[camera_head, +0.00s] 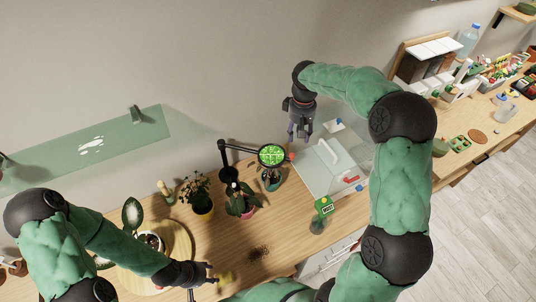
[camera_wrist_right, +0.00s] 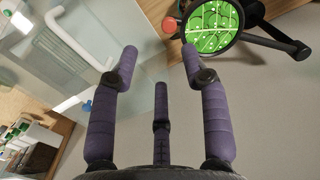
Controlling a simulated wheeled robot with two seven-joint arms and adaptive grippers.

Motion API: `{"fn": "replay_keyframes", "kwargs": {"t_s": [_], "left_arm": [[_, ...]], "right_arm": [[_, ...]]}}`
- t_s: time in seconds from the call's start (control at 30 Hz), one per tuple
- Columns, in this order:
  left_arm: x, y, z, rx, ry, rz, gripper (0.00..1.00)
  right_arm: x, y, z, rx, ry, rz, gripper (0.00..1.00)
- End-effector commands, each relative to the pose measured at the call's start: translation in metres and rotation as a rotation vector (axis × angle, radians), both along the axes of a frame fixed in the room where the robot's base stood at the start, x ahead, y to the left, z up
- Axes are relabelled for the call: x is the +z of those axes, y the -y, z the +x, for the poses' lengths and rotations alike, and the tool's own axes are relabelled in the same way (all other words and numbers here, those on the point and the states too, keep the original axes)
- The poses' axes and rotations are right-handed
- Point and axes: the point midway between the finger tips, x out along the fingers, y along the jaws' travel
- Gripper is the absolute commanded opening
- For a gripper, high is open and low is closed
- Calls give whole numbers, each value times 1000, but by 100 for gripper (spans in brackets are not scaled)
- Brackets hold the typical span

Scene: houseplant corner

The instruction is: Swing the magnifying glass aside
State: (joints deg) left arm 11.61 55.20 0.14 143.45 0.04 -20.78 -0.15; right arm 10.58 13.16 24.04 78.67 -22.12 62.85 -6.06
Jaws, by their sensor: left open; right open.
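The magnifying glass (camera_head: 271,154) is a round lens in a black rim on a black jointed arm and stand (camera_head: 228,165). Green leaf veins show through the lens. It hangs over a plant in a teal pot (camera_head: 271,180). A small red knob (camera_wrist_right: 171,26) is on its rim side nearest my right gripper. My right gripper (camera_head: 300,132) is open and empty, just above and right of the lens; in the right wrist view the lens (camera_wrist_right: 212,26) lies beyond the right-hand finger, with no clear contact. My left gripper (camera_head: 208,274) is open at the lower left, far from the glass.
A clear box with a white handle (camera_head: 327,152) stands right of the lens. Potted plants (camera_head: 200,196) (camera_head: 241,200) stand left of it, and a green sign (camera_head: 323,206) in front. Dark soil (camera_head: 258,253) lies on the wooden table. The wall is close behind.

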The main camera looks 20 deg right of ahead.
Motion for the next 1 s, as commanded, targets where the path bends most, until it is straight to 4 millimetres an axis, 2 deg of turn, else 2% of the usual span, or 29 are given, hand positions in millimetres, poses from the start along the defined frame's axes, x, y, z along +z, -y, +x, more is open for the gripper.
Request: {"fn": "replay_keyframes", "kwargs": {"t_s": [0.1,0.27,0.7,1.0], "left_arm": [[-1,0,0,-1,-1,0,46],[1,0,0,-1,-1,0,46],[9,0,0,0,0,0,46],[10,0,0,0,0,0,46]], "right_arm": [[-2,-8,3,33,11,-5,46],[-17,-8,2,35,10,-5,46],[-90,-7,2,32,9,-4,46],[-107,-7,3,31,12,-5,46]]}}
